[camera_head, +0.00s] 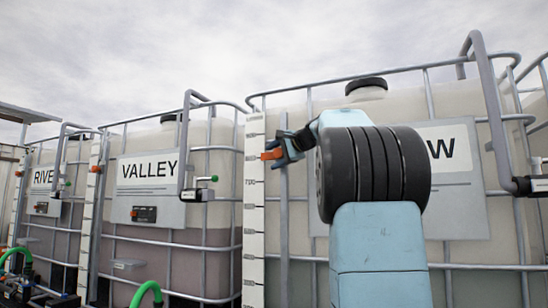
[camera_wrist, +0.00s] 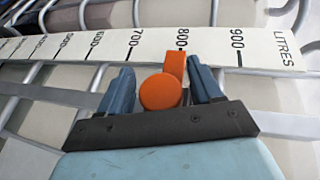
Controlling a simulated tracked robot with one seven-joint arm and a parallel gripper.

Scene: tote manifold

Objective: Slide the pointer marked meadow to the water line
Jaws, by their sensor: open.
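The meadow tank (camera_head: 300,105) stands at the right in the head view; its sign (camera_head: 450,150) shows only a final W, my arm hiding the rest. Its white scale strip (camera_head: 254,215) carries an orange pointer (camera_head: 272,154) high up. In the wrist view the pointer's round knob (camera_wrist: 160,92) sits between the fingers of my gripper (camera_wrist: 159,68), close to the 800 mark. My gripper is open, one finger on each side of the knob, with gaps visible. A darker band low in the tank (camera_head: 480,285) looks like its liquid, well below the pointer.
The valley tank (camera_head: 215,265) and river tank (camera_head: 45,230) stand to the left, with their own scales and orange pointers (camera_head: 95,169). Metal cage bars (camera_head: 284,230) run close to the meadow scale. Green hoses (camera_head: 148,290) are at the lower left.

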